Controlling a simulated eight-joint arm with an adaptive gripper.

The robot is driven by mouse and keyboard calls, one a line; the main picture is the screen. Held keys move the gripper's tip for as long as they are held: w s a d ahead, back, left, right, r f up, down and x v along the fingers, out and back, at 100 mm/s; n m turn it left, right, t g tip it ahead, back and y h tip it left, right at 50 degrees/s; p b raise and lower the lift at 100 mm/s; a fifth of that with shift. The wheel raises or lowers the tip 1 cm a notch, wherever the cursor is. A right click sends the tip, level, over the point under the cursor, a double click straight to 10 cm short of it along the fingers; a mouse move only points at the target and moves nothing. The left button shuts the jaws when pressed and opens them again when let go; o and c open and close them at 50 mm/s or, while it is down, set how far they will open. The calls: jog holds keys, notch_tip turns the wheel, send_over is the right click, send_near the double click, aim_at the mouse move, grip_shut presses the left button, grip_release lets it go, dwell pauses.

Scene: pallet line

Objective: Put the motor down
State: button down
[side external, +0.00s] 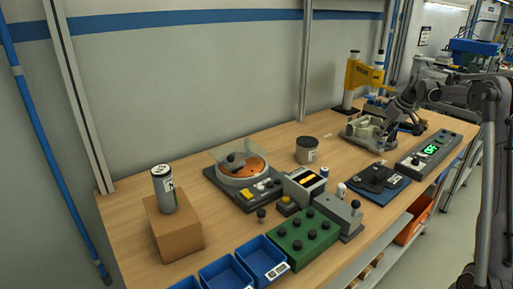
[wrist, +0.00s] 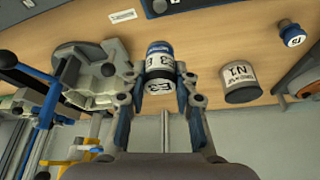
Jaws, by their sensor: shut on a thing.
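The motor, a short cylinder with a blue end, dark band and white labels reading E3 (wrist: 160,66), is between the two fingers of my gripper (wrist: 160,97) in the wrist view. The fingers are closed on its sides. In the side external view my gripper (side external: 388,122) is at the far right part of the bench, beside a grey metal fixture (side external: 362,130). The motor is too small and covered to make out there. I cannot tell whether it touches the bench.
The grey fixture also shows left of the motor in the wrist view (wrist: 88,68). A yellow press (side external: 362,76) is behind my gripper; a dark device on a blue mat (side external: 381,182) and a control box (side external: 430,152) are in front.

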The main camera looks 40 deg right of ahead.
jog(key=w+a+f, duration=0.1)
jog(key=w+f, duration=0.1)
jog(key=w, duration=0.1)
jog(key=w+a+f, duration=0.1)
jog(key=w+f, duration=0.1)
jog(key=w, duration=0.1)
jog(key=w+a+f, duration=0.2)
jog(key=w, duration=0.2)
jog(key=shift+f, duration=2.2)
jog(key=shift+f, duration=0.1)
jog(key=c, duration=1)
grip_release()
jog(key=shift+c, duration=0.2)
